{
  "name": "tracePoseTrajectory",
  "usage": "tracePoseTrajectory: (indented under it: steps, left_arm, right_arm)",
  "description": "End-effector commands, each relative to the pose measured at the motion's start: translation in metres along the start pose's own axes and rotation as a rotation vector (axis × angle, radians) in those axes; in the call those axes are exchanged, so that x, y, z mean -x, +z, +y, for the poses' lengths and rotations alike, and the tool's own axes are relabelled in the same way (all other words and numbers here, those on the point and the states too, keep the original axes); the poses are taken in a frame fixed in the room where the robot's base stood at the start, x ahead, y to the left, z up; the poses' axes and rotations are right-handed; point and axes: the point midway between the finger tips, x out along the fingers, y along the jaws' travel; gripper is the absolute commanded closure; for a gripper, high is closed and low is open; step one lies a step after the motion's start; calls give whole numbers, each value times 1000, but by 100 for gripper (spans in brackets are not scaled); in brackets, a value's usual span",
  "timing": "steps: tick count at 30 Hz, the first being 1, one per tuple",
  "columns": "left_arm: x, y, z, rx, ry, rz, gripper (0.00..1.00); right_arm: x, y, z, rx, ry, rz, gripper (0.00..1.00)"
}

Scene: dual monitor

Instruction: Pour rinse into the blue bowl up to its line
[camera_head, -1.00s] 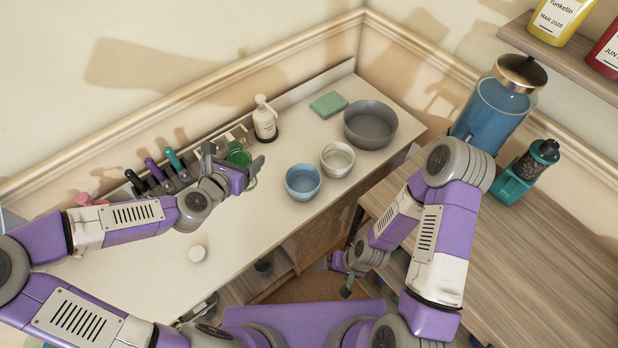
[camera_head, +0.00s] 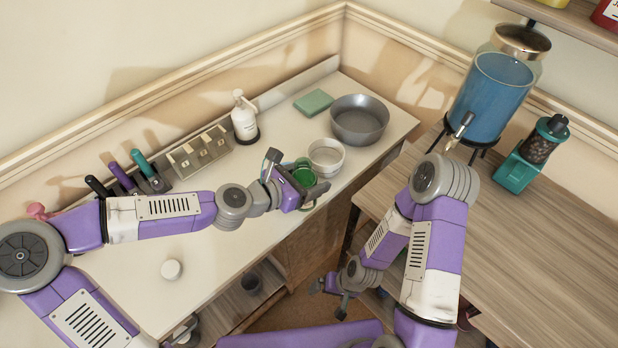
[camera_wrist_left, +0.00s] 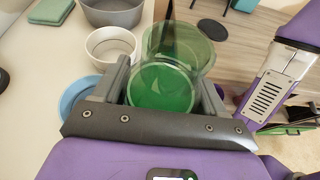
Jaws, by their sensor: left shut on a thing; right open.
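My left gripper (camera_head: 300,173) is shut on a green see-through cup (camera_head: 305,178), held above the counter's front part. In the left wrist view the cup (camera_wrist_left: 162,88) sits between the fingers, with darker green at its bottom; I cannot tell its fill level. The blue bowl (camera_wrist_left: 76,96) shows only in part in the left wrist view, left of the cup and partly behind a finger. In the head view the gripper and cup hide most or all of it. Its line is not visible. My right gripper (camera_head: 331,296) is open and empty, low in front of the counters.
A white bowl (camera_head: 326,158) stands close beyond the cup, with a grey basin (camera_head: 359,121) behind it. A white pump bottle (camera_head: 244,120), green sponge (camera_head: 313,102) and a rack (camera_head: 200,152) line the back. A blue-filled dispenser (camera_head: 493,95) stands on the wooden counter.

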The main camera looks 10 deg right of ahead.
Motion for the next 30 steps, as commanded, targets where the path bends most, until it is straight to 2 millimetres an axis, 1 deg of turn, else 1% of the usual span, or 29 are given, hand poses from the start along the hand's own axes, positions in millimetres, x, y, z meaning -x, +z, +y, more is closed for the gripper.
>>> tracePoseTrajectory:
  steps: [8, 30]
  left_arm:
    - [2, 1, 0, 0, 1, -1, 74]
    - [-6, -14, 2, 93, -37, 25, 74]
  right_arm:
    - [3, 0, -1, 0, 0, 0, 0]
    - [7, 0, -2, 0, 0, 0, 0]
